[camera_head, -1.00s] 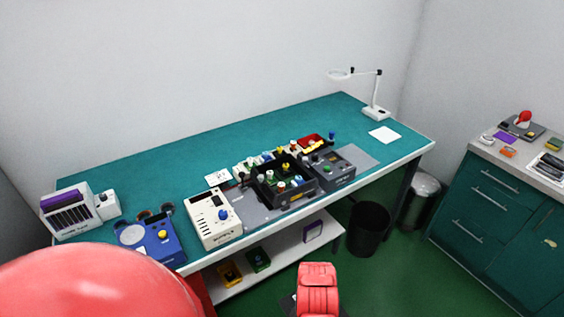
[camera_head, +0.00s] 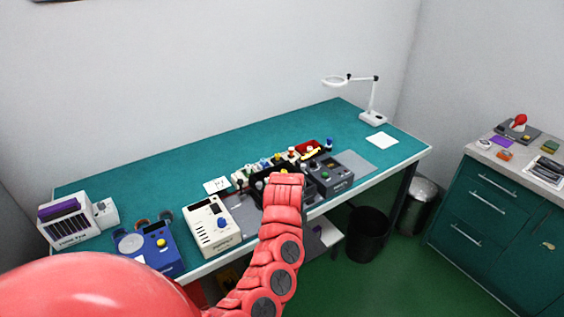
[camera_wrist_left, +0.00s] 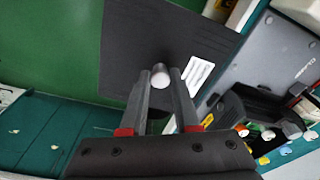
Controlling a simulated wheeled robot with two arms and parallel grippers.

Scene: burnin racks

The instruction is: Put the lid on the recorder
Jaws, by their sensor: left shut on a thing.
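In the left wrist view my left gripper (camera_wrist_left: 161,84) is shut on the pale round knob of a dark flat lid (camera_wrist_left: 135,45). The lid's plate spreads out beyond the fingertips, and a white label (camera_wrist_left: 199,75) shows beside the right finger. In the head view my red arm reaches up over the bench's front edge; the gripper and the lid cannot be made out there. I cannot tell for sure which bench device is the recorder. A blue unit with round discs (camera_head: 163,262), a cream unit (camera_head: 208,232) and a dark grey unit (camera_head: 333,176) stand along the front. My right gripper is out of view.
A white rack unit (camera_head: 66,227) stands at the left end. The teal bench's back (camera_head: 200,160) is clear. A magnifier lamp (camera_head: 372,117) stands far right.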

